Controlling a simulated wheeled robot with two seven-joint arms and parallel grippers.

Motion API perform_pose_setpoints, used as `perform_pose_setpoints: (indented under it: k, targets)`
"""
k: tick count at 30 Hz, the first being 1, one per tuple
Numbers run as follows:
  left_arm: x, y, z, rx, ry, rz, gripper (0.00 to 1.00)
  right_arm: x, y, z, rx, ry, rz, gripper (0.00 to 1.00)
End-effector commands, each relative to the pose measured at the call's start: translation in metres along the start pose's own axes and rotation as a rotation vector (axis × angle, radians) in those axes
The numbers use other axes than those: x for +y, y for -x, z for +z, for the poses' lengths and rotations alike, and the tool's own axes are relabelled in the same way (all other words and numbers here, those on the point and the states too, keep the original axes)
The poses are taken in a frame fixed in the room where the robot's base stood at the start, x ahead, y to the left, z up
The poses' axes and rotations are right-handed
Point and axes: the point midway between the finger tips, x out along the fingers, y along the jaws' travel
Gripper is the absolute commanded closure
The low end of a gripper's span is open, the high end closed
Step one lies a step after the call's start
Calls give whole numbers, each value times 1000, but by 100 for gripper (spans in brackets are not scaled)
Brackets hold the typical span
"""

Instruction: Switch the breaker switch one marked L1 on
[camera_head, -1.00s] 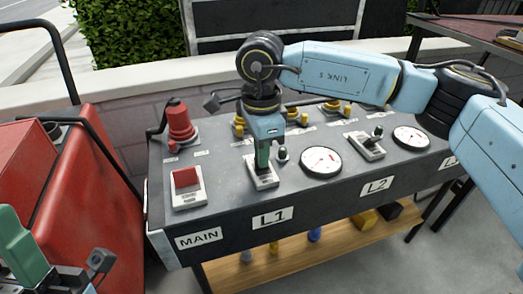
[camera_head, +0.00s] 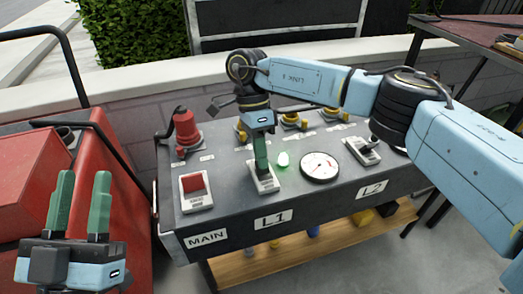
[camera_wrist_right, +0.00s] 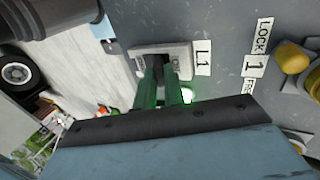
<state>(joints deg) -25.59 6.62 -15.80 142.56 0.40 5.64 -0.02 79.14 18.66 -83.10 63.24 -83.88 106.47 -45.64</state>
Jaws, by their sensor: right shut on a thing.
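The L1 breaker switch (camera_head: 265,184) sits on the dark panel above the L1 label (camera_head: 271,221). My right gripper (camera_head: 262,172) reaches down onto it and is shut on its dark lever. In the right wrist view the green fingers of my right gripper (camera_wrist_right: 166,88) close around the lever, in front of the white switch plate (camera_wrist_right: 150,57). The indicator lamp (camera_head: 283,159) beside the switch glows green, and its glow (camera_wrist_right: 188,95) also shows in the right wrist view. My left gripper (camera_head: 83,205) is open and empty at the lower left, apart from the panel.
The MAIN switch (camera_head: 195,190) with a red rocker is left of L1. A round gauge (camera_head: 320,167) and the L2 switch (camera_head: 363,151) are to the right. A red plug (camera_head: 185,128) and yellow connectors stand behind. A red machine (camera_head: 120,200) stands at the left.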

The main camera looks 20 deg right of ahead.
Motion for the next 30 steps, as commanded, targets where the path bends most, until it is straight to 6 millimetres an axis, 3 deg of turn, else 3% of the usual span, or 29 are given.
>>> perform_pose_setpoints:
  k: [17, 18, 23, 30]
  targets:
    - [0, 0, 0, 9, 0, 0, 63, -4, 0, 0, -3, 0, 75, 100]
    - [0, 0, 0, 9, 0, 0, 63, -4, 0, 0, -3, 0, 75, 88]
    - [0, 0, 0, 9, 0, 0, 63, -4, 0, 0, -3, 0, 75, 67]
    - [0, 0, 0, 9, 0, 0, 63, -4, 0, 0, -3, 0, 74, 67]
